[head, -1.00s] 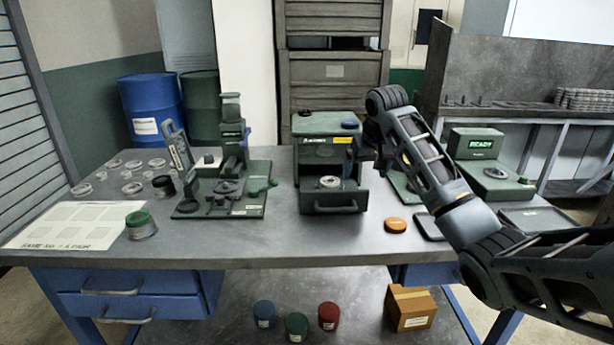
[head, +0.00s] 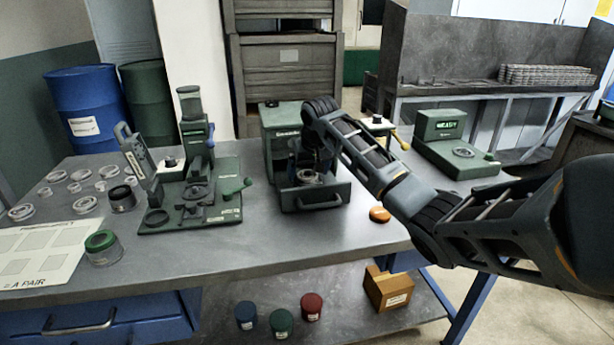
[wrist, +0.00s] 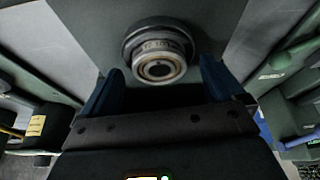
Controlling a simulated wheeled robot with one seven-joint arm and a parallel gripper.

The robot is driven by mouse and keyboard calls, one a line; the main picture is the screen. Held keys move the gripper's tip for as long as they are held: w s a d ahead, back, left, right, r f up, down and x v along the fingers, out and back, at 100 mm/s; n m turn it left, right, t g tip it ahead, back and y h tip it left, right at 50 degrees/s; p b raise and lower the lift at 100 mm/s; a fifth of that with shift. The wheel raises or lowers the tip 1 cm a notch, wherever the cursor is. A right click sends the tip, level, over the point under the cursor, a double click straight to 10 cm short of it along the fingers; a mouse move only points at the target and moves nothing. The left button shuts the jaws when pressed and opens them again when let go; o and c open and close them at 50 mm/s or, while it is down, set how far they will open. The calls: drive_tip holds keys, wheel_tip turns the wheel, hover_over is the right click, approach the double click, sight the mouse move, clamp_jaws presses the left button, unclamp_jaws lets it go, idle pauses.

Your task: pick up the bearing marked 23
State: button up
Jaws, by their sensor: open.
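A metal bearing (wrist: 160,48) sits on a round dark seat in the open drawer (head: 322,199) of the green machine (head: 283,130). It also shows small in the head view (head: 308,177). Its side carries markings too blurred to read, so I cannot confirm 23. My gripper (wrist: 163,78) is open, pointing down over the drawer. In the wrist view its two blue fingers stand left and right of the bearing, which appears just beyond the gap between them. I cannot tell whether they touch it.
Several loose rings (head: 84,205) lie at the bench's left, near a white sheet (head: 40,252) and a green-lidded jar (head: 103,247). A green press (head: 195,185) stands left of the drawer. An orange disc (head: 380,214) lies to its right. A green device with a display (head: 452,140) stands further right.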

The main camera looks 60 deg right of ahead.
drive_tip(key=shift+d+f, duration=0.1)
drive_tip(key=shift+f, duration=0.25)
drive_tip(key=c, duration=1.3)
drive_tip(key=shift+r, duration=0.1)
